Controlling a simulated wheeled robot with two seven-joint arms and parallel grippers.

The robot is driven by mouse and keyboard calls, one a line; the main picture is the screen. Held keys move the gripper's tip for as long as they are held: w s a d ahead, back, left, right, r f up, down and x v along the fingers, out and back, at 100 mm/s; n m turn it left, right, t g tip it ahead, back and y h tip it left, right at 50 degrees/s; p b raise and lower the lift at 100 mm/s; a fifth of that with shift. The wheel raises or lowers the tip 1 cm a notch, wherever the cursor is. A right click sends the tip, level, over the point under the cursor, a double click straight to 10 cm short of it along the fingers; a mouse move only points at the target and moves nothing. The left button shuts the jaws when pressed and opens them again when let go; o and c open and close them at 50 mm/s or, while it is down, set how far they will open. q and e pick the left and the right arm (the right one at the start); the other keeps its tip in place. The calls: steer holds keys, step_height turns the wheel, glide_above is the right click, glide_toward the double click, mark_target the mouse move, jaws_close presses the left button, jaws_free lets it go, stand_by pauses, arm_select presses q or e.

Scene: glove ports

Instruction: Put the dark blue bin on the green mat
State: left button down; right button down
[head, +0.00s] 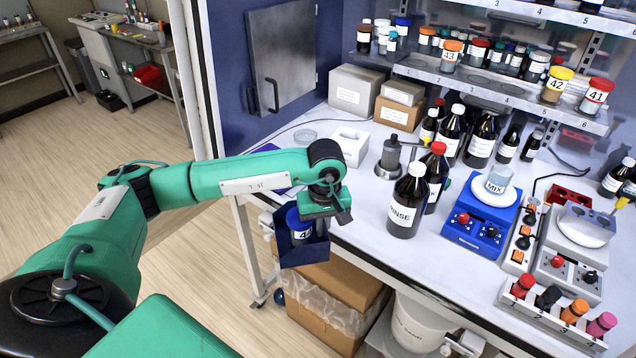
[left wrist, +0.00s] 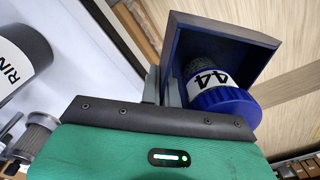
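The dark blue bin (head: 303,249) hangs from my left gripper (head: 322,212), just off the bench's front edge and above the floor. In the left wrist view the gripper's fingers (left wrist: 162,88) are closed on one wall of the bin (left wrist: 225,35). A jar with a blue lid (left wrist: 224,101), labelled 44, is inside the bin; it also shows in the head view (head: 298,228). The green mat is not clearly seen. My right gripper is not in view.
A dark RINSE bottle (head: 407,205), a white tissue box (head: 350,145) and a blue mixer (head: 481,215) stand on the white bench (head: 375,245). Cardboard boxes (head: 330,300) and a white bucket (head: 415,325) are below. The bench's front strip is fairly clear.

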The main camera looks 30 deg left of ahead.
arm_select(q)
steer(key=s+d+f+m, duration=0.8)
steer(key=s+f, duration=0.3)
steer(key=f, duration=0.2)
steer(key=shift+s+f+m, duration=0.2)
steer(key=shift+s+m, duration=0.15)
steer(key=shift+m, duration=0.15)
